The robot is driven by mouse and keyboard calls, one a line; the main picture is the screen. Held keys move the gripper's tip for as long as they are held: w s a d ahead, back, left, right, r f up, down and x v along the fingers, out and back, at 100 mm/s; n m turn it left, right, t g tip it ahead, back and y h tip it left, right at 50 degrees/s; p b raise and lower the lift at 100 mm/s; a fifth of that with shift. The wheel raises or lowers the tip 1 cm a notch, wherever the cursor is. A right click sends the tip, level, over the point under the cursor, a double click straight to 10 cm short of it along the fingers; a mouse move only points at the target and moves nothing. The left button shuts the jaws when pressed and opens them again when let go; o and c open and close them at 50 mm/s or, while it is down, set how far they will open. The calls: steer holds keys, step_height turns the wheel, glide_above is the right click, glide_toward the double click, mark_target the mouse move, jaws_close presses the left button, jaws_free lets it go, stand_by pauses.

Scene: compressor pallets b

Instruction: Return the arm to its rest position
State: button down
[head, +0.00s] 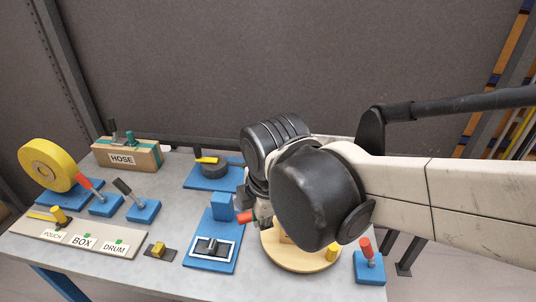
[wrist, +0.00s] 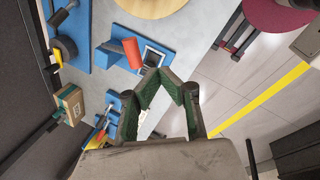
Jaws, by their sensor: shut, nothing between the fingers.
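My arm (head: 440,195) reaches in from the right over the workbench, and its dark, bulky joints stand above the bench's right half. In the head view these joints hide my gripper. In the wrist view my gripper (wrist: 166,78) shows its green-lined fingers bent inward with the tips together, and nothing is held between them. Below and around the fingertips lie the bench top and floor. A red-orange handle (wrist: 132,53) beside a blue block lies near the fingertips in the picture; I cannot tell the gap.
The bench (head: 155,195) carries a yellow roll (head: 48,165), a HOSE box (head: 126,154), a labelled board (head: 25,226), blue fixtures (head: 208,262) and a round wooden plate (head: 285,258). A red-handled tool on a blue block (head: 370,268) stands at right. A grey wall (head: 290,65) rises behind.

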stand_by(0.3)
steer(key=s+d+m+t+b, duration=0.1)
steer(key=d+m+t, duration=0.1)
steer(key=d+m, duration=0.9)
steer(key=s+d+m+t+h+b, duration=0.1)
steer(key=s+d+m+t+b, duration=0.1)
steer(key=d+m, duration=1)
steer(key=shift+s+d, duration=0.3)
steer(key=shift+d, duration=0.25)
